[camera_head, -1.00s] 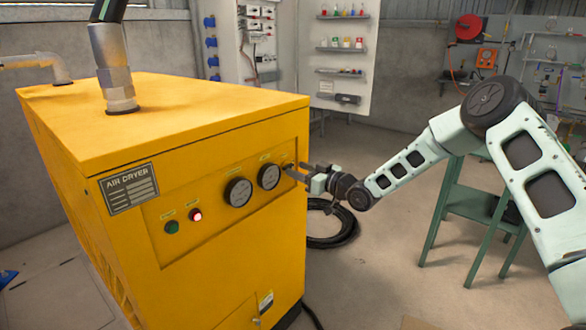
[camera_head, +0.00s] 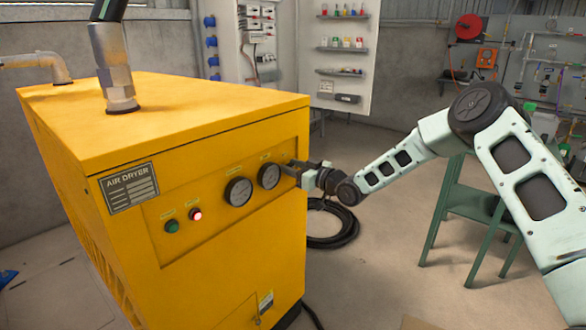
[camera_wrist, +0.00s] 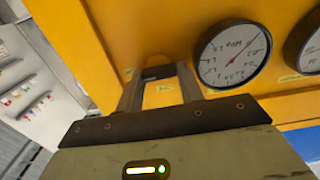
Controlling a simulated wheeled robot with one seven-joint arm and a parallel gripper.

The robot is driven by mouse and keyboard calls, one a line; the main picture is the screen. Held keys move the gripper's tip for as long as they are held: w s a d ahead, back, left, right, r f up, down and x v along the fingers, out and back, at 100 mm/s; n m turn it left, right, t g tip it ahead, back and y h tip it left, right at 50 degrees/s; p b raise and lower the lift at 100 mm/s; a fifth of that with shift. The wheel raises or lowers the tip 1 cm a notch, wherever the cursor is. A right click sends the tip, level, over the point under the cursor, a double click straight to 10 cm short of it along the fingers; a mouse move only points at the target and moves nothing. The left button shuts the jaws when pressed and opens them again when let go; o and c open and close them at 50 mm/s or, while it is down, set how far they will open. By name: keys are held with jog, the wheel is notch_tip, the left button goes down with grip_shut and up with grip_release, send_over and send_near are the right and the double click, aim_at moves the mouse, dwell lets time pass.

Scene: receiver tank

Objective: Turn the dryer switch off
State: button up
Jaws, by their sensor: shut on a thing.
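The yellow air dryer (camera_head: 210,130) fills the left of the head view. Its front panel has two gauges, a dark green lamp (camera_head: 172,226) and a lit red lamp (camera_head: 195,214). My gripper (camera_head: 290,170) is at the right end of the panel, beside the right gauge (camera_head: 269,176). In the wrist view, its two fingers (camera_wrist: 158,76) touch the panel area on both sides of a small dark dryer switch (camera_wrist: 158,72) and are shut on it. The switch is mostly hidden in the head view, and its exact setting cannot be told.
A grey pipe (camera_head: 115,85) rises from the dryer's top. A coiled black hose (camera_head: 335,240) lies on the floor behind my gripper. A green stand (camera_head: 470,205) is to the right, and shelves (camera_head: 340,60) hang behind.

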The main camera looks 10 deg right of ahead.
jog(key=n+b, duration=0.6)
jog(key=b, duration=0.1)
jog(key=n+b, duration=0.5)
jog(key=b, duration=0.2)
jog(key=n+b, duration=0.6)
jog(key=b, duration=0.1)
jog(key=shift+s+a+f+n, duration=0.15)
jog(key=shift+f+n, duration=0.15)
jog(key=shift+f, duration=0.1)
jog(key=shift+r, duration=0.1)
jog(key=o, duration=0.7)
jog(key=p+v, duration=0.2)
jog(key=v, duration=1.5)
jog(key=shift+s+r, duration=0.1)
jog(key=shift+s, duration=0.1)
